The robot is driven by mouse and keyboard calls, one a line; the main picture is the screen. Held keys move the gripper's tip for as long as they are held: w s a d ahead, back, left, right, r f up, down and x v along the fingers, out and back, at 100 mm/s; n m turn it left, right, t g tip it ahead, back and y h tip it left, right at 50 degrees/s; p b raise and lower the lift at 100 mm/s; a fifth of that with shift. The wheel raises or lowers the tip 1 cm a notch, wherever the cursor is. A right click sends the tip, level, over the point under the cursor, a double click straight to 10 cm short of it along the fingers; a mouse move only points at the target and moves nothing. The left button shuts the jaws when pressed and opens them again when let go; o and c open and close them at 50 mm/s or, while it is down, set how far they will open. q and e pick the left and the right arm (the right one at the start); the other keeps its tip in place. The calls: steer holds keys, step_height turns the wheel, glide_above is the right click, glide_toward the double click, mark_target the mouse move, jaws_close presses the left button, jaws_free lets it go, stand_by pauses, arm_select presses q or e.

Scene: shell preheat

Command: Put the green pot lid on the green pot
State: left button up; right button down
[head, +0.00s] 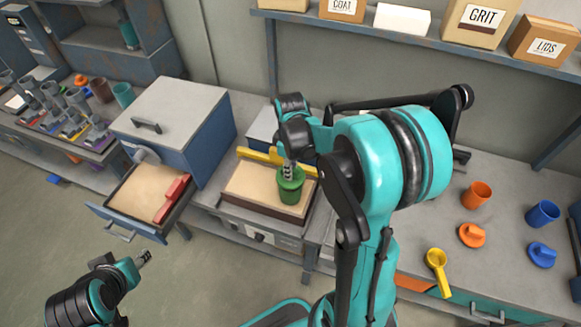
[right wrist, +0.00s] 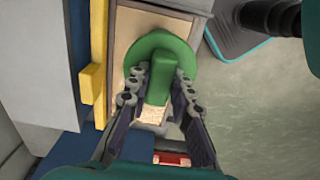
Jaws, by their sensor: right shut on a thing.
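The green pot (head: 290,196) stands upright on the tan bed of a low tray-like heater (head: 245,190) in the middle of the head view. The green lid (right wrist: 162,52) is a disc with a raised bar handle. My right gripper (right wrist: 160,88) is shut on that handle, with a finger on each side. In the head view my right gripper (head: 289,168) is directly over the pot, with the lid at the pot's top. I cannot tell whether the lid rests on the rim or hangs just above it. My left gripper (head: 143,257) is low at the left, away from the pot.
A yellow bar (head: 262,156) runs behind the pot. Left is a blue box (head: 180,125) with an open sand drawer (head: 140,195) holding a red block (head: 172,198).

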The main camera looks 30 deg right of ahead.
step_height(320, 180, down, 2)
steer(key=shift+w+f+b, duration=0.1)
steer(key=shift+b, duration=0.4)
steer(key=shift+f+b, duration=0.45)
steer(key=shift+b, duration=0.1)
stand_by(1.1)
steer(key=c, duration=1.6)
jaws_free()
steer(key=shift+r+p, duration=4.2)
steer(key=shift+r, duration=1.35)
